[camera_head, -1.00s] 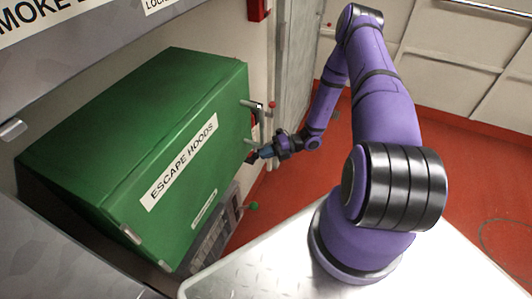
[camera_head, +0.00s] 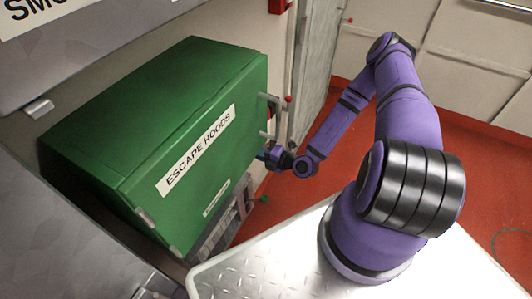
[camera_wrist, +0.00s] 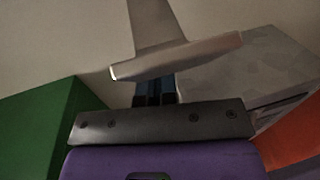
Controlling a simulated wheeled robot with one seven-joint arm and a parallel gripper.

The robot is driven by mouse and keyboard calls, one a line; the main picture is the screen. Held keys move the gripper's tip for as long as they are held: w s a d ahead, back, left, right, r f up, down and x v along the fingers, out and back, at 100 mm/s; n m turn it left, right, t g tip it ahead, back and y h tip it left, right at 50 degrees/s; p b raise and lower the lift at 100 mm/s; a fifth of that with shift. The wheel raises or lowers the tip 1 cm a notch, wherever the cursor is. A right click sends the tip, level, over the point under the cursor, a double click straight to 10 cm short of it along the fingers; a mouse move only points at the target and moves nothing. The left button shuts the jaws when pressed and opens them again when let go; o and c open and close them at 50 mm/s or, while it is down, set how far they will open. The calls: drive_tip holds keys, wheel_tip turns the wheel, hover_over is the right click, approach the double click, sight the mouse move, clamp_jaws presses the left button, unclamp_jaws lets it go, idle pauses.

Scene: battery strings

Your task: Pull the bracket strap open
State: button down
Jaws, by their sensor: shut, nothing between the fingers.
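A pale grey metal piece, probably the bracket strap (camera_wrist: 185,58), crosses the upper middle of the wrist view as a flat bar with a wider strip rising behind it. My gripper (camera_wrist: 155,93) has its dark blue fingers close together just below this bar, with nothing between them. I cannot tell whether the fingertips touch the bar. In the head view my gripper (camera_head: 266,156) is beside the right edge of the green box. Pale bracket parts (camera_head: 270,98) show above it by the wall, partly hidden behind the box.
The green "ESCAPE HOODS" box (camera_head: 160,130) stands close to the left of my gripper. A red-knobbed lever (camera_head: 288,100) stands at the wall by a grey door frame. A grey panel with slots (camera_head: 215,238) is under the box. Red floor (camera_head: 315,175) is open to the right.

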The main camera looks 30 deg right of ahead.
drive_tip(key=shift+w+a, duration=0.25)
drive_tip(key=shift+a, duration=0.25)
idle(0.3)
drive_tip(key=s+a+v, duration=0.1)
drive_tip(key=v, duration=1.2)
drive_tip(key=shift+s, duration=0.3)
